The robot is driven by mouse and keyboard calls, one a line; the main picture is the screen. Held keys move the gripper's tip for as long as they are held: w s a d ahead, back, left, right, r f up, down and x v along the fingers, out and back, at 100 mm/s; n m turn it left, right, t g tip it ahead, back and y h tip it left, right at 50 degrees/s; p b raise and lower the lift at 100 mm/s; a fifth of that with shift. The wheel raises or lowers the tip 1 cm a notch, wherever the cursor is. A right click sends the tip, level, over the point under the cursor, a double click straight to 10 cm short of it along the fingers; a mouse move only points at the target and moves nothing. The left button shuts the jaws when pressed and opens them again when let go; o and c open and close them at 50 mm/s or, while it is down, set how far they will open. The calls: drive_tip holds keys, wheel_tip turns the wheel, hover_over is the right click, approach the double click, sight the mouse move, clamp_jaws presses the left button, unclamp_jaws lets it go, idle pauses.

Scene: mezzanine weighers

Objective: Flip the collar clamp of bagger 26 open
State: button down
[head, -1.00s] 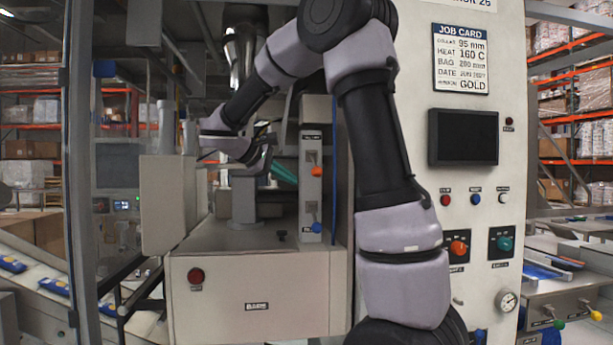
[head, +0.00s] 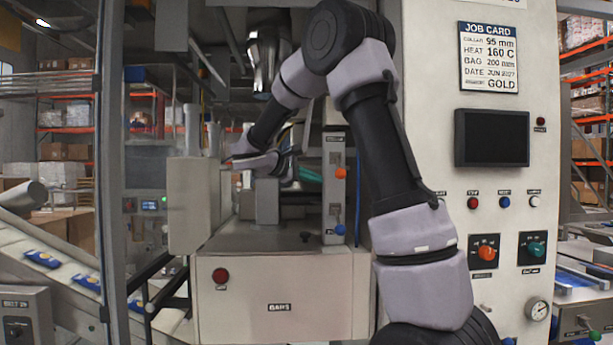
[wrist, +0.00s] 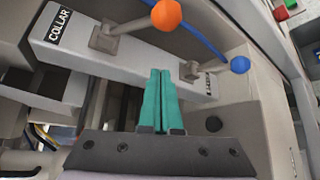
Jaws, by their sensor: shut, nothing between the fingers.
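The collar clamp is a short lever with an orange ball knob (wrist: 166,14). It is mounted on a pale bar (wrist: 120,60) beside the label COLLAR. In the head view the orange knob (head: 341,173) sits near the top of the upright bar, above a blue knob (head: 340,229). My gripper (wrist: 161,75) has teal fingers pressed together and empty. In the wrist view the fingertips lie over the bar, between the orange lever and the blue-knobbed lever (wrist: 239,65). In the head view the fingers (head: 308,174) are left of the orange knob. I cannot tell whether they touch anything.
A cream cabinet with screen (head: 491,137), job card and switches stands right of my arm. A grey box (head: 195,205) stands left of my gripper. Below is a pale housing with a red button (head: 220,275). A conveyor with blue packs (head: 42,259) is at far left.

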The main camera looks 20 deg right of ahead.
drive_tip(key=d, duration=0.1)
drive_tip(key=s+d, duration=0.2)
drive_tip(key=d, duration=0.1)
drive_tip(key=shift+s+r, duration=0.2)
drive_tip(key=shift+r, duration=0.1)
drive_tip(key=shift+s+a+r+n+g+y, duration=0.1)
drive_tip(key=shift+s+r+n+g+y, duration=0.2)
drive_tip(key=shift+r+n+g, duration=0.1)
idle(0.6)
wheel_tip(320, 180, up, 8)
drive_tip(key=n+g+y, duration=0.2)
drive_tip(key=n+g, duration=0.2)
drive_tip(key=g, duration=0.1)
drive_tip(key=shift+s+r+n+y, duration=0.15)
drive_tip(key=shift+s+n+y, duration=0.15)
drive_tip(key=shift+s+y, duration=0.1)
drive_tip(key=shift+a+r, duration=0.1)
idle(0.5)
